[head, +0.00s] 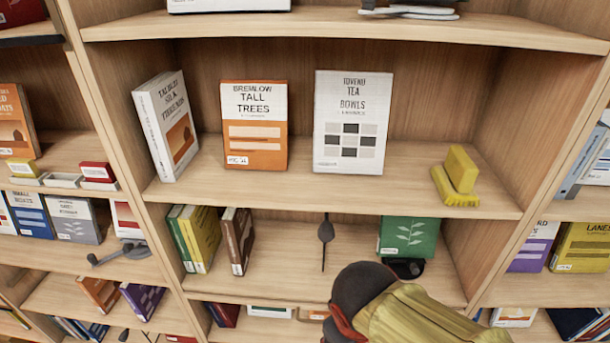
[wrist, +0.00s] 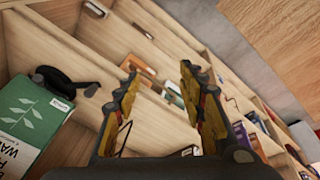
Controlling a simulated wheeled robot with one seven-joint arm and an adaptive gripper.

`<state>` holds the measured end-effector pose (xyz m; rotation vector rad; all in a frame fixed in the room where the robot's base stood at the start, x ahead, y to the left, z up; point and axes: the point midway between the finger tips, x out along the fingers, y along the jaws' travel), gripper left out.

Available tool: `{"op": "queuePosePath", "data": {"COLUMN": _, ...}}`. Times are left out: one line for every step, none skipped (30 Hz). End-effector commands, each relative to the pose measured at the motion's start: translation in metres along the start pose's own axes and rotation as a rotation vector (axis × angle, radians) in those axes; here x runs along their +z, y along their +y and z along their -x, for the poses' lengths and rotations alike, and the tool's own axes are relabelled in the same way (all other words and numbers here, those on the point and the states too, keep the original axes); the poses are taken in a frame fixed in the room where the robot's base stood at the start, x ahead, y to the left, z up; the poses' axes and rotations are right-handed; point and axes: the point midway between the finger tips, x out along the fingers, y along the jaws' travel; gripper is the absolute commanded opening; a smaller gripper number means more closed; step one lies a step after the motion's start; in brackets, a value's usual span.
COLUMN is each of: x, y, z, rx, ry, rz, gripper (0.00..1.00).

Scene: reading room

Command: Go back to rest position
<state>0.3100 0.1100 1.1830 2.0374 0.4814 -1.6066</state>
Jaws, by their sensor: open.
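My gripper (wrist: 158,75) shows in the wrist view with its two dark and yellow fingers spread apart. Nothing is between them. Beyond the fingers are pale wooden shelf boards, seen tilted. In the head view my arm, yellow and dark with a red part, reaches in at the bottom, in front of the lower shelves. The gripper's fingers cannot be made out in the head view.
A green book (head: 408,237) stands by a black object (head: 403,268) on the lower shelf; the book (wrist: 32,125) is left of my gripper in the wrist view. Above are a white book (head: 351,122), an orange book (head: 254,125) and a yellow brush (head: 457,176).

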Motion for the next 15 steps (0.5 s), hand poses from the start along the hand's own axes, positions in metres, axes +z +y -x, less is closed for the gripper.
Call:
{"op": "queuePosePath", "data": {"x": 0.010, "y": 0.007, "z": 0.001, "rx": -0.020, "ry": 0.034, "rz": -0.105, "gripper": 0.40}}
{"op": "queuePosePath", "data": {"x": 0.015, "y": 0.011, "z": 0.003, "rx": -0.033, "ry": 0.052, "rz": -0.161, "gripper": 0.40}}
{"op": "queuePosePath", "data": {"x": 0.020, "y": 0.015, "z": 0.006, "rx": -0.046, "ry": 0.078, "rz": -0.230, "gripper": 0.40}}
{"op": "queuePosePath", "data": {"x": 0.025, "y": 0.019, "z": 0.008, "rx": -0.052, "ry": 0.097, "rz": -0.276, "gripper": 0.40}}
{"op": "queuePosePath", "data": {"x": 0.029, "y": 0.024, "z": 0.011, "rx": -0.056, "ry": 0.117, "rz": -0.320, "gripper": 0.40}}
{"op": "queuePosePath", "data": {"x": 0.034, "y": 0.030, "z": 0.014, "rx": -0.056, "ry": 0.142, "rz": -0.374, "gripper": 0.40}}
{"op": "queuePosePath", "data": {"x": 0.038, "y": 0.036, "z": 0.016, "rx": -0.051, "ry": 0.160, "rz": -0.410, "gripper": 0.40}}
{"op": "queuePosePath", "data": {"x": 0.042, "y": 0.042, "z": 0.019, "rx": -0.042, "ry": 0.178, "rz": -0.442, "gripper": 0.40}}
{"op": "queuePosePath", "data": {"x": 0.048, "y": 0.051, "z": 0.021, "rx": -0.026, "ry": 0.197, "rz": -0.478, "gripper": 0.40}}
{"op": "queuePosePath", "data": {"x": 0.051, "y": 0.057, "z": 0.024, "rx": -0.013, "ry": 0.211, "rz": -0.502, "gripper": 0.40}}
{"op": "queuePosePath", "data": {"x": 0.054, "y": 0.063, "z": 0.026, "rx": -0.001, "ry": 0.225, "rz": -0.523, "gripper": 0.40}}
{"op": "queuePosePath", "data": {"x": 0.057, "y": 0.070, "z": 0.030, "rx": 0.014, "ry": 0.239, "rz": -0.549, "gripper": 0.40}}
{"op": "queuePosePath", "data": {"x": 0.060, "y": 0.074, "z": 0.031, "rx": 0.022, "ry": 0.246, "rz": -0.565, "gripper": 0.40}}
{"op": "queuePosePath", "data": {"x": 0.062, "y": 0.077, "z": 0.032, "rx": 0.030, "ry": 0.250, "rz": -0.580, "gripper": 0.40}}
{"op": "queuePosePath", "data": {"x": 0.065, "y": 0.081, "z": 0.031, "rx": 0.037, "ry": 0.251, "rz": -0.595, "gripper": 0.40}}
